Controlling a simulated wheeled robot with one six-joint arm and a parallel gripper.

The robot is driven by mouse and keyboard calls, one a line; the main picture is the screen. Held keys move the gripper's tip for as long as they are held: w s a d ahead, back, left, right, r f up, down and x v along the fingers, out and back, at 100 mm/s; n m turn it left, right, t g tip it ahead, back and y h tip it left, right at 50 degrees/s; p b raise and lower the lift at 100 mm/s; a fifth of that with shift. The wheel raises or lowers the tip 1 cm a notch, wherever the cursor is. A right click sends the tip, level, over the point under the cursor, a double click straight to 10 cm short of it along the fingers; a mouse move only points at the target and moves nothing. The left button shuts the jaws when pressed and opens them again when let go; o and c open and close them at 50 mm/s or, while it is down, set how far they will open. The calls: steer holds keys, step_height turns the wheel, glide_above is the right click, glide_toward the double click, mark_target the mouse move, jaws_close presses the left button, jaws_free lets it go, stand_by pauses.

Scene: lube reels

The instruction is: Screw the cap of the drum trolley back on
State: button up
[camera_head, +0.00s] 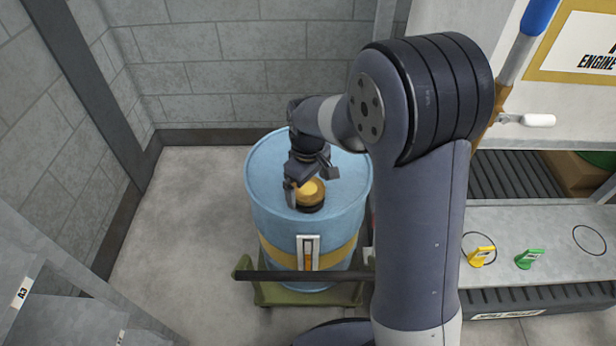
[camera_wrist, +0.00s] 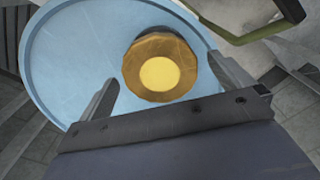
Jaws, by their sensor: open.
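The yellow-brown cap (camera_head: 310,191) sits at the opening on top of the blue drum (camera_head: 270,226), near its front edge. In the wrist view the cap (camera_wrist: 159,72) shows a bright yellow centre and a darker faceted rim. Whether it is threaded on or only resting there I cannot tell. The drum stands upright on the green trolley (camera_head: 268,292). My gripper (camera_head: 310,183) is over the drum top, right at the cap. In the wrist view its two fingers (camera_wrist: 166,82) are apart, one to each side of the cap, with gaps between them and the rim.
A dark handle bar (camera_head: 300,275) crosses in front of the drum. At right, a grey bench (camera_head: 555,265) holds a yellow tag (camera_head: 482,256) and a green tag (camera_head: 530,259). A block wall (camera_head: 200,75) stands behind. Bare floor (camera_head: 190,220) lies left of the drum.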

steer(key=c, duration=1.1)
steer(key=m+p, duration=0.1)
steer(key=m, duration=0.2)
steer(key=shift+m, duration=1.1)
steer(key=shift+m+p, duration=0.3)
steer(key=shift+m, duration=0.9)
steer(key=o, duration=1.1)
steer(key=shift+r, duration=0.1)
